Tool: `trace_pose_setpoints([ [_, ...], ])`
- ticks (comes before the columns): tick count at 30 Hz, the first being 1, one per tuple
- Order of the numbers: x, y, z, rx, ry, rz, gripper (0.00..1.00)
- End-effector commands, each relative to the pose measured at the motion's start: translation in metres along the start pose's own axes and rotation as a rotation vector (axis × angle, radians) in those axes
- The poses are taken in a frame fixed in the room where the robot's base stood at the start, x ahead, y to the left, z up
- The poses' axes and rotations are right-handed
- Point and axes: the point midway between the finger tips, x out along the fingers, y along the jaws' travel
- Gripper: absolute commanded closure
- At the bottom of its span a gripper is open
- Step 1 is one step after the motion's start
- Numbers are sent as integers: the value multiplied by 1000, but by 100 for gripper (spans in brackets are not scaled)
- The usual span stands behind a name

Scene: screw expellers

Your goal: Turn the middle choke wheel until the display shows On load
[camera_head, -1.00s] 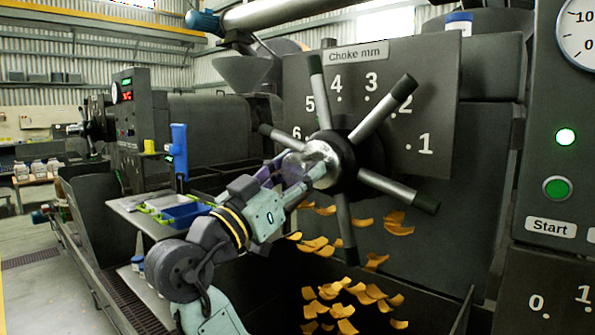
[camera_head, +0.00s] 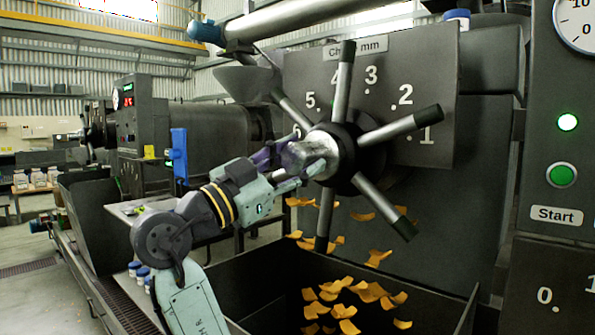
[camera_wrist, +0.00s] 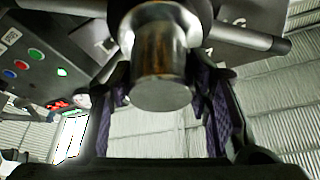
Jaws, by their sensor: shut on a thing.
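The choke wheel (camera_head: 341,160) has a pale metal hub and several silver spokes with dark grips. It stands before a dark plate (camera_head: 436,72) marked "Choke mm", with numbers around it; a spoke covers part of that label. My gripper (camera_head: 298,162) comes from the lower left and is shut on the wheel's hub. In the wrist view the hub (camera_wrist: 162,88) sits between my two purple-padded fingers (camera_wrist: 160,105). One spoke points nearly straight up, another to the right just above the 1. No display reading "On load" can be made out.
A control panel (camera_head: 555,195) with a lit green lamp and a green Start button stands at the right. Orange flakes (camera_head: 350,300) fall into a dark bin (camera_head: 262,290) below the wheel. A similar machine (camera_head: 140,130) stands at the left, behind a blue upright thing (camera_head: 179,153).

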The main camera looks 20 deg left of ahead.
Motion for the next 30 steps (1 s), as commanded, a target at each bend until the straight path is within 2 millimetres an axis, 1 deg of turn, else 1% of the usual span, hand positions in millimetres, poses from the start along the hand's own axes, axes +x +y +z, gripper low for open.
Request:
trace_pose_setpoints([
  [9,0,0,0,99,1,40,100],
  [23,0,0,0,111,1,45,100],
  [24,0,0,0,110,1,45,52],
  [30,0,0,0,110,1,45,39],
])
